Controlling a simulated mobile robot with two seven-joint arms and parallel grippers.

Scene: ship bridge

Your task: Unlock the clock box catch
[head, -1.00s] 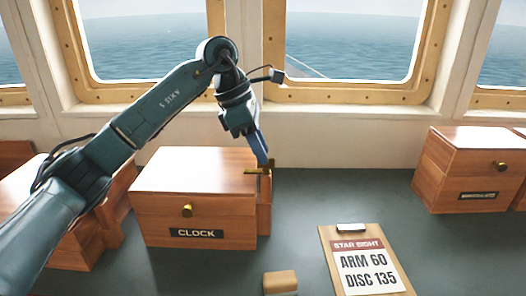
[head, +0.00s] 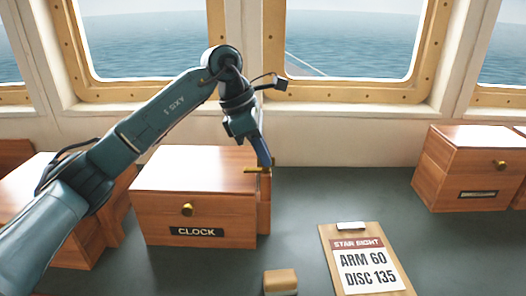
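The clock box (head: 165,215) is a closed reddish wooden box with a CLOCK label and a round brass knob on its front. A brass catch (head: 256,170) shows at the top right edge of the box. My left gripper (head: 265,162) points down at the catch, its blue fingers at or touching the brass. The fingers overlap in this view, so I cannot tell whether they are open or shut on it. My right gripper is not in view.
A clipboard (head: 350,233) reading ARM 60, DISC 135 lies front right. A small wooden block (head: 281,281) is at the front edge. Another wooden box (head: 465,175) stands at the right, and one stands left behind my arm.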

